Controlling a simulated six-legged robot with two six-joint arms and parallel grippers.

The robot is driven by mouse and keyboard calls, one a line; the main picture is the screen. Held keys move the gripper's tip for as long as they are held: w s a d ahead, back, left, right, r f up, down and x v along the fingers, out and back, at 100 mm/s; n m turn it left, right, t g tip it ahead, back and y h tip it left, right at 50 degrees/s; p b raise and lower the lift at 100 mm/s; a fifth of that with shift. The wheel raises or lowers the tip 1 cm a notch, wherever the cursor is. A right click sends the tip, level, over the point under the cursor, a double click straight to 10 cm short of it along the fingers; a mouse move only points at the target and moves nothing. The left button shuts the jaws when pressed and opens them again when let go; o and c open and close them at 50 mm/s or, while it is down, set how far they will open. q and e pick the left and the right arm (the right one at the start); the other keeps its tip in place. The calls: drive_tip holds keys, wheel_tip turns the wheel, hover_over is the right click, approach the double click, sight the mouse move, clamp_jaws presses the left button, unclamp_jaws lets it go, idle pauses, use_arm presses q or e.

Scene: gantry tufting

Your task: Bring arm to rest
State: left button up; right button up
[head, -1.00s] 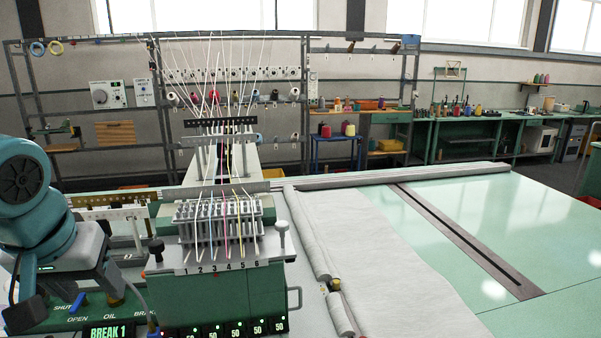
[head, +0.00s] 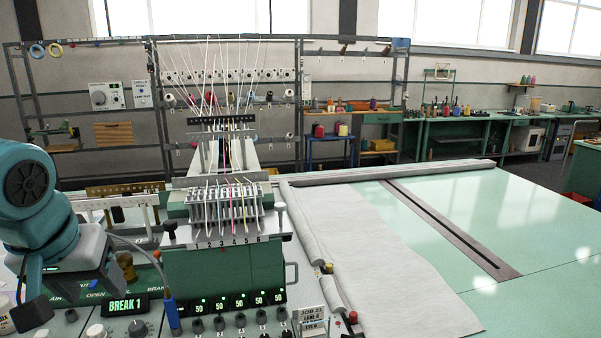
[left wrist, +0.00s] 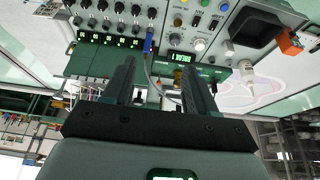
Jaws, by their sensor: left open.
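My left arm comes in at the left edge of the head view. Its gripper (head: 32,312) hangs low there, beside the tufting machine's control panel (head: 70,322). In the left wrist view the two dark fingers of my left gripper (left wrist: 160,75) stand well apart with nothing held between them. Beyond them the control panel (left wrist: 185,22) shows upside down, with its knobs and green display. My right gripper is in neither view.
The green machine head (head: 225,275) with its numbered threads stands right of my arm. A blue-handled tool (head: 171,312) with a cable stands close to my gripper. Pale fabric (head: 390,260) lies on the wide green table (head: 470,215), whose right side is clear.

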use_arm(q)
drive_tip(key=w+d+f+m+g+h, duration=0.1)
drive_tip(key=w+d+f, duration=0.15)
drive_tip(key=f, duration=0.65)
drive_tip(key=w+d+f+m+h, duration=0.15)
drive_tip(key=d+f, duration=0.25)
drive_tip(key=f, duration=0.6)
drive_tip(key=w+d+f+g, duration=0.1)
drive_tip(key=w+d+f, duration=0.25)
drive_tip(key=f, duration=0.55)
drive_tip(key=s+d+f+g+h, duration=0.1)
drive_tip(key=s+d+f, duration=0.15)
drive_tip(key=f, duration=0.45)
drive_tip(key=s+d+f+h, duration=0.1)
drive_tip(key=s+f, duration=0.2)
drive_tip(key=f, duration=0.3)
drive_tip(key=s+d+f+n+g, duration=0.1)
drive_tip(key=s+d+f, duration=0.1)
drive_tip(key=s+f, duration=0.6)
drive_tip(key=s+d+f+n, duration=0.1)
drive_tip(key=s+f, duration=0.5)
drive_tip(key=s, duration=0.4)
wheel_tip(320, 180, down, 10)
drive_tip(key=w+b, duration=0.1)
drive_tip(key=b, duration=0.9)
drive_tip(key=shift+a+r+h, duration=0.1)
drive_tip(key=shift+r+h, duration=0.1)
drive_tip(key=shift+h, duration=0.05)
